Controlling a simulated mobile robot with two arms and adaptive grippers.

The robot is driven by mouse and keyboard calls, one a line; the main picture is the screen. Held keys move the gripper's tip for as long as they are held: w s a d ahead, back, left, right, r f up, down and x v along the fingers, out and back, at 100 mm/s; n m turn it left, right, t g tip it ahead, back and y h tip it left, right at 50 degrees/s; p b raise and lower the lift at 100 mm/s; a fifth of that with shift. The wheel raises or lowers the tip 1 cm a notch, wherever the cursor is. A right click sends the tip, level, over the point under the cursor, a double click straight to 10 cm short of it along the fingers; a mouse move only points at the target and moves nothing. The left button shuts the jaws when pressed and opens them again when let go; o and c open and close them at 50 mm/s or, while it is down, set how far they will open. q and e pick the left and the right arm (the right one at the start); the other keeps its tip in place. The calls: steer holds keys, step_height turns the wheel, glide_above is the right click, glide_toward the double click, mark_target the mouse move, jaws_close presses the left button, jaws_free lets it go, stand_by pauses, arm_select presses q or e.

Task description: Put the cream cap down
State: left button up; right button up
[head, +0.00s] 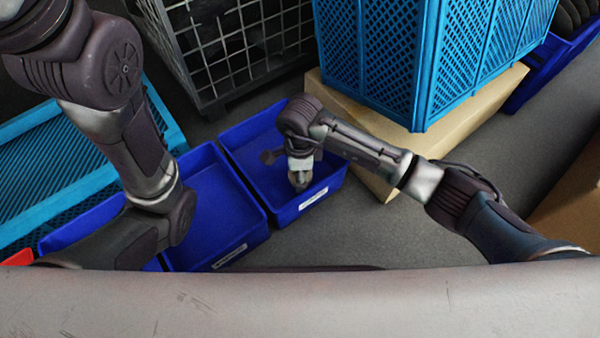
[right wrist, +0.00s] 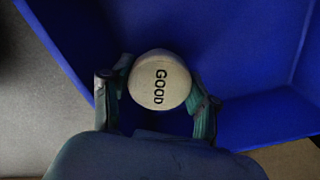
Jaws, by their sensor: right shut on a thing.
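In the head view my right gripper (head: 299,181) points down over the right blue bin (head: 314,207); the cap cannot be made out clearly there. The bin's blue walls and floor (right wrist: 225,40) show around the cap in the right wrist view. The cap's height above the floor is hard to tell. My left arm comes in from the left, but its gripper is out of sight.
Another blue bin (head: 208,203) with a front label stands directly left. A light blue crate (head: 60,160) lies farther left, with something red (head: 18,258) near it. A tall blue crate (head: 400,55) on a cardboard box (head: 350,130) and a wire cage (head: 225,50) stand behind.

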steer(key=shift+f+b, duration=0.3)
steer(key=shift+f, duration=0.3)
steer(key=o, duration=0.6)
steer(key=shift+o, duration=0.2)
steer(key=shift+r, duration=0.1)
step_height(320, 180, up, 13)
steer(key=p, duration=0.9)
